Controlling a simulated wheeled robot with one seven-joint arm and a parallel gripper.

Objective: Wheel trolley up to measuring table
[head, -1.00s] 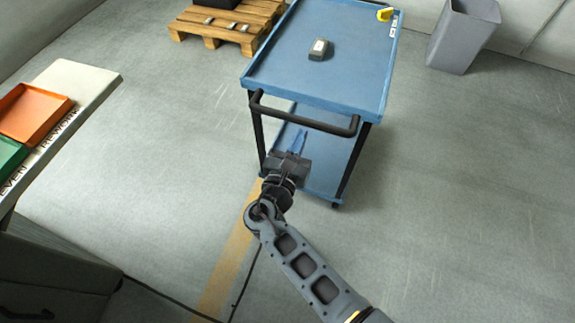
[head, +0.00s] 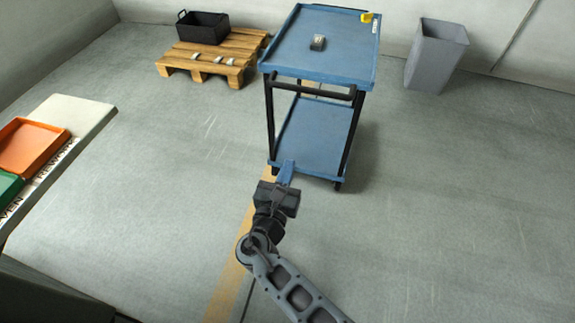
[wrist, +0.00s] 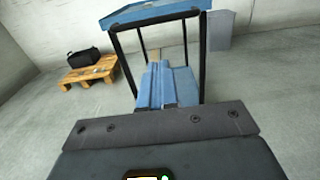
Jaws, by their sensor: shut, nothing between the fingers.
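The blue trolley (head: 318,137) stands upright ahead of me, its black push handle (head: 313,91) facing me. It also shows in the wrist view (wrist: 158,13). A small dark-grey block with a pale top (head: 318,42) and a yellow object (head: 367,17) are on its top tray. My gripper (head: 286,168) is shut and empty, low in front of the trolley's near left side and below the handle. In the head view its blue fingers overlap the lower shelf's near edge; contact is unclear. A pale table (head: 78,118) at left holds orange and green trays; I cannot tell whether it is the measuring table.
A wooden pallet (head: 243,70) with a black crate (head: 203,28) and several small pieces is at the back left. A grey bin (head: 436,57) stands at the back right by the wall. A yellow floor stripe (head: 232,270) runs towards the trolley. Floor right of the trolley is clear.

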